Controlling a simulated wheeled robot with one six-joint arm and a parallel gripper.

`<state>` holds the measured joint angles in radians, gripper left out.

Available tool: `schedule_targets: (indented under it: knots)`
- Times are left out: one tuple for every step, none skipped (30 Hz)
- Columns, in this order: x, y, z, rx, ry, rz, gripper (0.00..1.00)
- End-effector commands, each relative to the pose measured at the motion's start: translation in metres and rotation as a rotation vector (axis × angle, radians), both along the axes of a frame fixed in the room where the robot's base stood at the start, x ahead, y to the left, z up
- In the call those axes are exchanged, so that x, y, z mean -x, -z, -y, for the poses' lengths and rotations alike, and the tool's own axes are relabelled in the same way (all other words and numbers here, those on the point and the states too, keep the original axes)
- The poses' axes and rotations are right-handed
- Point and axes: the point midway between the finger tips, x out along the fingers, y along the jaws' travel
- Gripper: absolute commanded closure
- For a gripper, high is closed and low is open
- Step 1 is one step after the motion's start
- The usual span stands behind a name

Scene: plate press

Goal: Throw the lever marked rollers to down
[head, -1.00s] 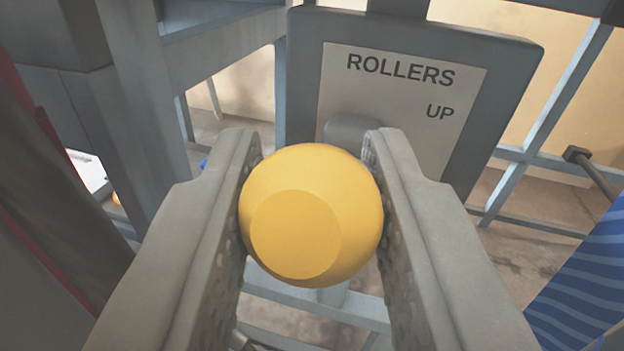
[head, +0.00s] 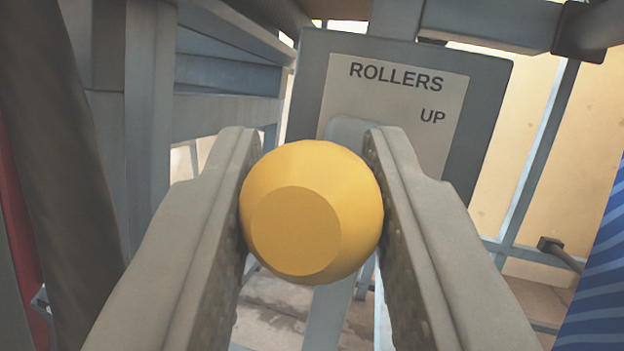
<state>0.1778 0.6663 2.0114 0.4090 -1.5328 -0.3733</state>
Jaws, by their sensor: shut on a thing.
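A yellow ball-shaped knob (head: 310,212) with a flat front face sits between the two fingers of my gripper (head: 311,200). The fingers are shut on it from left and right. Behind it stands the grey panel (head: 487,110) with a pale plate (head: 395,100) that reads ROLLERS at the top and UP below. A grey part of the lever (head: 347,130) shows just above the knob, in front of the plate. The lower part of the plate, any other marking there and most of the lever are hidden behind the knob and fingers.
Grey frame posts and beams (head: 150,120) stand close on the left, with a dark brown rounded member (head: 55,130) nearer me. A blue striped surface (head: 598,275) is at the right edge. A grey bar with a dark end (head: 560,252) juts in at the right.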

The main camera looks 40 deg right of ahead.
Motion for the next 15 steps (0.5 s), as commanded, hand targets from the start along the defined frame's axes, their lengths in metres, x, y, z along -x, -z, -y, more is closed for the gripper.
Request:
schedule_targets:
  knots:
    - [0.0, 0.004, -0.001, 0.002, -0.001, 0.001, 1.0]
    - [0.0, 0.007, -0.001, 0.001, -0.001, -0.001, 1.0]
    - [0.0, 0.01, -0.001, 0.0, 0.0, -0.002, 1.0]
    - [0.0, 0.013, -0.001, 0.0, 0.0, -0.002, 1.0]
    - [0.0, 0.017, -0.001, -0.001, -0.001, -0.004, 1.0]
    - [0.0, 0.022, -0.001, -0.001, 0.0, -0.005, 1.0]
    - [0.0, 0.025, -0.001, -0.001, 0.0, -0.006, 1.0]
    - [0.0, 0.028, -0.001, -0.001, 0.0, -0.006, 1.0]
    - [0.0, 0.033, 0.0, -0.001, 0.0, -0.006, 1.0]
    - [0.0, 0.036, 0.0, -0.001, 0.0, -0.006, 1.0]
    - [-0.001, 0.04, 0.001, -0.001, 0.0, -0.006, 1.0]
    - [-0.001, 0.044, 0.002, -0.001, 0.0, -0.006, 1.0]
    - [-0.002, 0.047, 0.002, -0.001, 0.0, -0.006, 1.0]
    - [-0.002, 0.05, 0.003, -0.001, 0.0, -0.006, 1.0]
    - [-0.003, 0.054, 0.004, -0.003, 0.0, -0.006, 1.0]
